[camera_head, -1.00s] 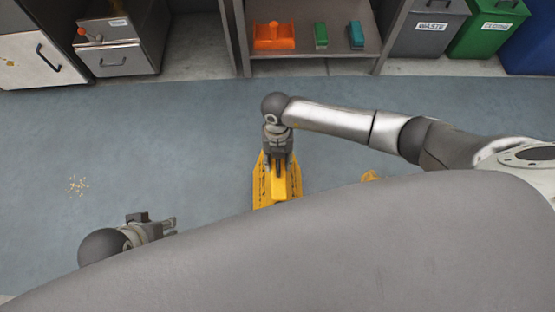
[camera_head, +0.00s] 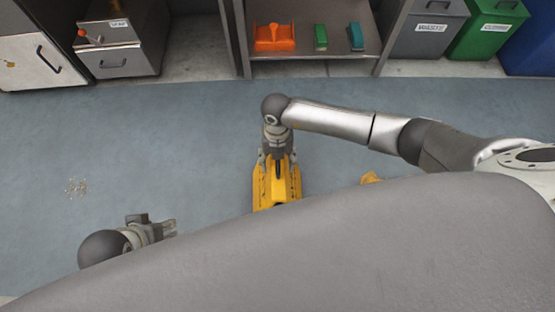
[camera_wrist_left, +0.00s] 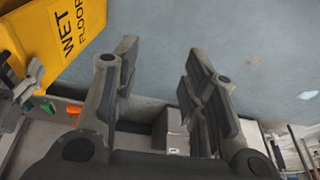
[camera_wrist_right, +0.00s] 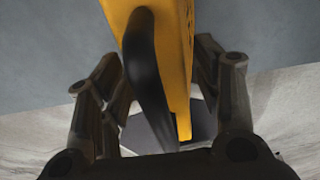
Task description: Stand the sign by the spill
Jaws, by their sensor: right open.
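The yellow wet floor sign (camera_head: 285,192) stands on the floor in front of me, its lower part hidden by my body. It also shows in the left wrist view (camera_wrist_left: 40,28), with "WET FLOOR" lettering. My right gripper (camera_head: 278,163) is at the top of the sign. In the right wrist view its fingers (camera_wrist_right: 160,75) are spread on both sides of the sign (camera_wrist_right: 172,30) and its black handle (camera_wrist_right: 147,75). My left gripper (camera_head: 171,227) is open and empty, to the left of the sign. The spill (camera_head: 77,187) is a small patch of pale specks on the floor at the left.
A shelf (camera_head: 310,68) at the back holds an orange item (camera_head: 274,37), a green one (camera_head: 321,36) and a teal one (camera_head: 356,36). Cabinets stand back left, bins (camera_head: 430,30) back right. A partly hidden yellow thing (camera_head: 371,178) lies right of the sign. The floor around the spill is clear.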

